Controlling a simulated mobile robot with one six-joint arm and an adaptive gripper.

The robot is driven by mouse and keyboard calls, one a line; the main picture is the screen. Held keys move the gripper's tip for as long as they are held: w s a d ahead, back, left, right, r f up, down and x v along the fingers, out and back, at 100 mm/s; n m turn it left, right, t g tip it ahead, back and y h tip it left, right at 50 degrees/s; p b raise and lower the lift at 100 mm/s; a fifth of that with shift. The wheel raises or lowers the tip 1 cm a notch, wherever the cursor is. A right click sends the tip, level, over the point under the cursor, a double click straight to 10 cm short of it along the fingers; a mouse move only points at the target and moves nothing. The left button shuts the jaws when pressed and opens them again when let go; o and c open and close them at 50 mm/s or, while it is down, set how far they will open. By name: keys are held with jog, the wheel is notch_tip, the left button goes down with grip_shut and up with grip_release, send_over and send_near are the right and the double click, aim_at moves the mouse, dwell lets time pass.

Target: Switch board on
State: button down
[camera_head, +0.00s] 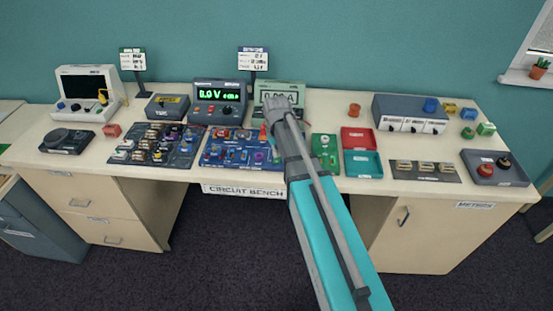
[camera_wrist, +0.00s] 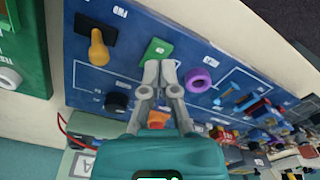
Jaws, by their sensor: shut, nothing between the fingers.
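The blue circuit board (camera_head: 214,158) lies at the front middle of the bench, covered with small parts. In the wrist view the board (camera_wrist: 75,75) fills the middle. A yellow-orange lever on a black base (camera_wrist: 98,45) stands near its upper left edge. My gripper (camera_wrist: 160,66) is shut and empty, its fingertips at a green block (camera_wrist: 155,48), to the right of and lower than the lever. I cannot tell whether they touch the block. A black knob (camera_wrist: 117,102) and a purple ring (camera_wrist: 199,80) sit on either side. In the head view my arm hides part of the board's right side.
A green board (camera_wrist: 30,45) lies close beside the blue board. A dark parts tray (camera_head: 190,155) is left of the blue board. Behind it stands a supply unit (camera_head: 205,113) with a lit display. Red (camera_head: 358,138) and teal (camera_head: 362,170) trays lie to the right.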

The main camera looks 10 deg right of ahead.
aim_at(277, 161)
jog(key=shift+f+b, duration=1.4)
dwell(1.8)
jog(key=shift+r, duration=0.15)
jog(key=shift+r+p, duration=3.4)
jog(key=shift+p, duration=0.15)
jog(key=s+m, duration=0.2)
jog(key=s, duration=1.4)
